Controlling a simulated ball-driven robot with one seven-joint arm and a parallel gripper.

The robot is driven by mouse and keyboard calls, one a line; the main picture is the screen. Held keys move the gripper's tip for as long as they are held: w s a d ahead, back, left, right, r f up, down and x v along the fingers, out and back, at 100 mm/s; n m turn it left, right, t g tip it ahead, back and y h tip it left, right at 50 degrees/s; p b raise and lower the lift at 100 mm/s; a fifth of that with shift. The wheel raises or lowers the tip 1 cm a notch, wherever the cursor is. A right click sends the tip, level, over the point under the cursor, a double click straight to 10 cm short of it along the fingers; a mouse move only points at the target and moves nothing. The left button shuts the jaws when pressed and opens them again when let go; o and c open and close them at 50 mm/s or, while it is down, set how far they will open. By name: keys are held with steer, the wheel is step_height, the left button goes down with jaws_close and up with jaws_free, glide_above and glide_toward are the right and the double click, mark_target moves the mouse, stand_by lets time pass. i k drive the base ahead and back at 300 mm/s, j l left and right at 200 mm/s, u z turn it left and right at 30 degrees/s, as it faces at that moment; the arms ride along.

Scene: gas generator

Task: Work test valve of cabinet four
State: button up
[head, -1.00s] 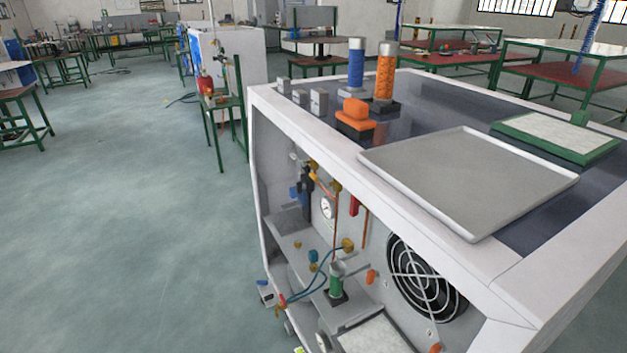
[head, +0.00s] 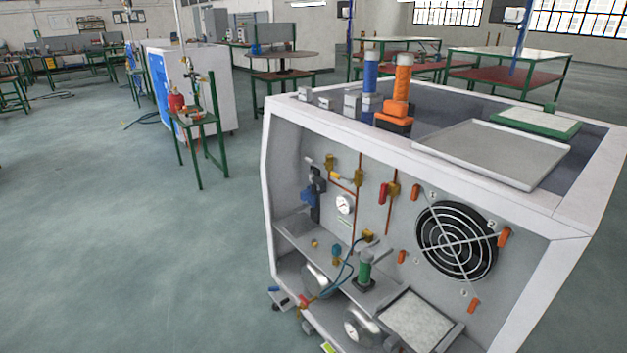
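A white open-fronted cabinet (head: 590,225) stands at the right; I cannot read a cabinet number on it. Inside, a valve with a red handle (head: 383,193) sits on a copper pipe on the back panel. A blue fitting (head: 308,197) is farther left. I cannot tell which of these is the test valve. My gripper is not in view.
A black fan (head: 456,240) with orange tabs around it is on the panel. A grey tray (head: 490,152) and blue and orange cylinders (head: 403,82) stand on the cabinet top. A green stand (head: 196,118) is behind left. The floor at left (head: 120,240) is clear.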

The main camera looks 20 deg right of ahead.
mark_target(340, 177)
steer(key=i+j, duration=0.2)
steer(key=j, duration=0.2)
steer(key=i+j, duration=0.2)
steer(key=j, duration=0.2)
steer(key=i+j, duration=0.2)
steer(key=j, duration=0.15)
steer(key=i+z, duration=0.05)
